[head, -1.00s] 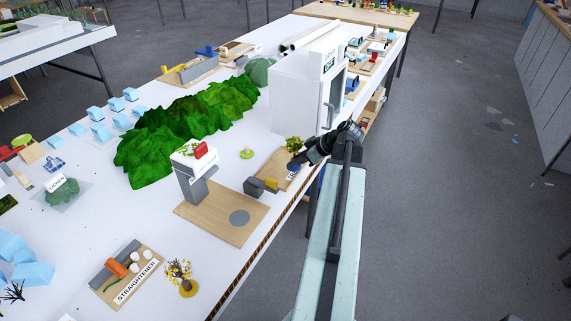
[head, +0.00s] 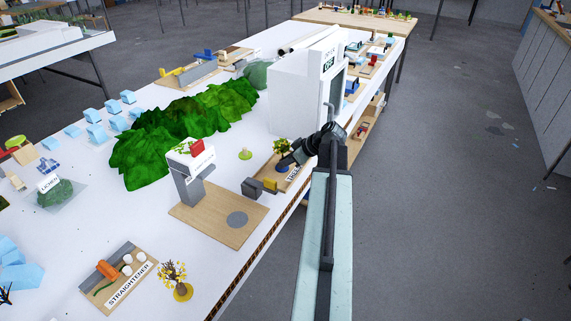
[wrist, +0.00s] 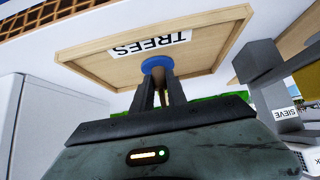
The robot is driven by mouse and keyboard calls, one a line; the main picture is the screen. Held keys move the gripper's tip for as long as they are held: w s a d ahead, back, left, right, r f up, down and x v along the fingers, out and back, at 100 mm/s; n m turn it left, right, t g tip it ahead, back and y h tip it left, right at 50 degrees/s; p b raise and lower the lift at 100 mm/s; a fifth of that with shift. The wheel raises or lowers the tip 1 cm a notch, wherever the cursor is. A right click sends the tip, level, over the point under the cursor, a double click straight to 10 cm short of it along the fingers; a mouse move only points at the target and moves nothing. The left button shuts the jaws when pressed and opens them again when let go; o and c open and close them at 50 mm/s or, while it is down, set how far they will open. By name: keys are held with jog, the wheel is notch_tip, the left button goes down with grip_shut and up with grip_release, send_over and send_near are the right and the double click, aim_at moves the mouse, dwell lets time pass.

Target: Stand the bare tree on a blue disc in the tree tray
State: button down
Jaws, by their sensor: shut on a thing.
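My gripper (head: 290,161) is shut on the trunk of a small tree (head: 283,144) with a blue disc base. In the head view its crown looks dark green rather than bare. In the wrist view my fingers (wrist: 158,92) close around the brown trunk, and the blue disc (wrist: 157,64) lies at their tips. The disc is over the wooden tree tray (wrist: 215,60), beside its TREES label; I cannot tell whether it touches the floor. My gripper partly hides the tray (head: 265,172) in the head view. A dark bare tree (head: 5,296) shows at the left edge, its base unseen.
The sieve stand (head: 190,185) is to the left on a wooden board. A yellow-leaved tree (head: 172,275) stands near the table edge.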

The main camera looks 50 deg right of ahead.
jog(key=shift+f, duration=0.25)
jog(key=c, duration=1.3)
grip_release()
jog(key=shift+r, duration=0.15)
jog(key=p+v, duration=0.8)
jog(key=v, duration=0.4)
jog(key=shift+r+p, duration=0.15)
jog(key=shift+p, duration=0.25)
